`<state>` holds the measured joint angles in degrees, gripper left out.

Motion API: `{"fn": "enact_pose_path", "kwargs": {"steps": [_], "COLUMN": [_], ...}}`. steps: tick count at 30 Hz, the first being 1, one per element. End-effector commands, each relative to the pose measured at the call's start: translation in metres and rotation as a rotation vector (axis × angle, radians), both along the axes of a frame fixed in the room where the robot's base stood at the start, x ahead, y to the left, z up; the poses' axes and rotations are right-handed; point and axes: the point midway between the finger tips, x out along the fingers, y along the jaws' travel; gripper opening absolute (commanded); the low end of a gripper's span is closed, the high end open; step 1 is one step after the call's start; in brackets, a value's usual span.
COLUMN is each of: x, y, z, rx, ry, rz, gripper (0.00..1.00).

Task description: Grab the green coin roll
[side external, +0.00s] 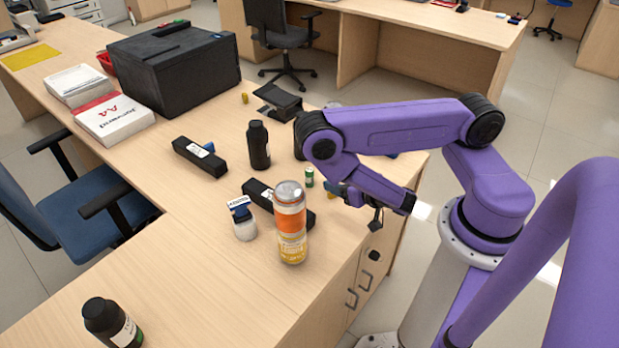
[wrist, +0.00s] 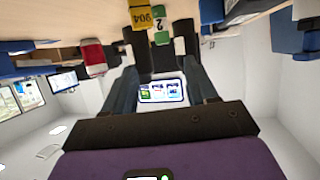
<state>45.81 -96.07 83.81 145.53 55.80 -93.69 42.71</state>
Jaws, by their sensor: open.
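A small green coin roll (side external: 309,177) stands upright on the counter, behind and to the right of the tall orange-and-yellow can in the side external view. In the wrist view, a small green object marked "2" (wrist: 163,41) appears at the top between the fingertips and seems to be this roll. My gripper (side external: 338,191) is low over the counter, just right of the roll, partly hidden by my arm. In the wrist view my gripper (wrist: 163,58) is open, with its two dark fingers spread and nothing held. I cannot tell whether the roll is fully between the fingers.
The can (side external: 291,222) stands near the roll, with a white jar (side external: 244,226) to its left. A black bottle (side external: 259,145) and a long black holder (side external: 201,156) are farther back. A yellow "904" item (wrist: 142,15) is beside the green one.

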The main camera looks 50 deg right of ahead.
Motion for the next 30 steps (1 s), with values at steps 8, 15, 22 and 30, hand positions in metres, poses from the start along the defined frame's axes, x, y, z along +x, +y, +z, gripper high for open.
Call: {"fn": "enact_pose_path", "kwargs": {"steps": [8,15,22,30], "x": [0.021,0.055,0.072,0.096], "y": [-0.006,-0.014,-0.017,-0.02], "z": [-0.009,-0.022,-0.03,-0.039], "rx": [0.006,0.005,0.002,0.003], "ry": [-0.002,-0.007,-0.002,-0.005], "rz": [-0.01,-0.008,-0.002,-0.005], "gripper": [0.57,0.57,0.57,0.57]}}
